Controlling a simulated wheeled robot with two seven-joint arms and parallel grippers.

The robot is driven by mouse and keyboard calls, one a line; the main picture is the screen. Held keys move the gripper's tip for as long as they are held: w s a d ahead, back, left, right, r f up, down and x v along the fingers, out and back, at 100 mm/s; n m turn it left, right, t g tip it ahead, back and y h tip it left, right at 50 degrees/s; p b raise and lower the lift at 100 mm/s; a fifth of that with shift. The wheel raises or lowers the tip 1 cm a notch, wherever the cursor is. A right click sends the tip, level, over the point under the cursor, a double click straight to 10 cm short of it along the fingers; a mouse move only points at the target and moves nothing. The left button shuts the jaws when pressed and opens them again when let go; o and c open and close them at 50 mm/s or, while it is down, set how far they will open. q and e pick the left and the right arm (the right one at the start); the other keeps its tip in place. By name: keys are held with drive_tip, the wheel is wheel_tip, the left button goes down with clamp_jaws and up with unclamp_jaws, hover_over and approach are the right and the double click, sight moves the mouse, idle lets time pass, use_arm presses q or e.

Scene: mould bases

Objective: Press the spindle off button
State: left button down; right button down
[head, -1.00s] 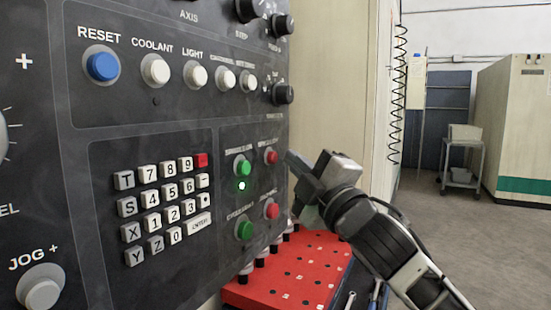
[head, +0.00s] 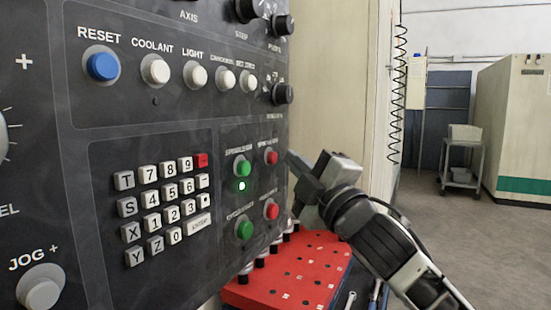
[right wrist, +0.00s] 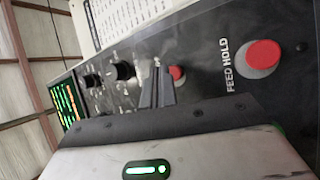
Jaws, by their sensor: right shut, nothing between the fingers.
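The upper red button (head: 271,157) is on the black control panel, right of the upper green button (head: 242,168). Its label is too blurred to read fully but appears to start with "SPINDLE". A small green lamp (head: 241,186) glows below the upper green button. My right gripper (head: 291,160) is shut and empty, with its tips just right of the upper red button. In the right wrist view the gripper tips (right wrist: 157,92) partly cover that red button (right wrist: 178,73); whether they touch it I cannot tell. My left gripper is out of view.
A lower red button (head: 271,210), labelled FEED HOLD in the right wrist view (right wrist: 263,54), and a lower green button (head: 244,229) are below. A keypad (head: 165,205) is to the left. A red perforated rack (head: 290,275) stands under the panel.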

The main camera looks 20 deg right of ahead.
drive_tip(key=shift+w+a, duration=0.3)
drive_tip(key=shift+w+a+p, duration=0.25)
drive_tip(key=shift+w+p, duration=0.05)
drive_tip(key=shift+p, duration=0.1)
idle(0.6)
idle(0.4)
drive_tip(key=shift+s+d, duration=0.5)
drive_tip(key=shift+s, duration=0.15)
drive_tip(key=shift+d, duration=0.1)
drive_tip(key=s+d, duration=0.3)
drive_tip(key=shift+s+d+b, duration=0.1)
drive_tip(key=shift+s+b, duration=0.25)
drive_tip(key=shift+b, duration=0.05)
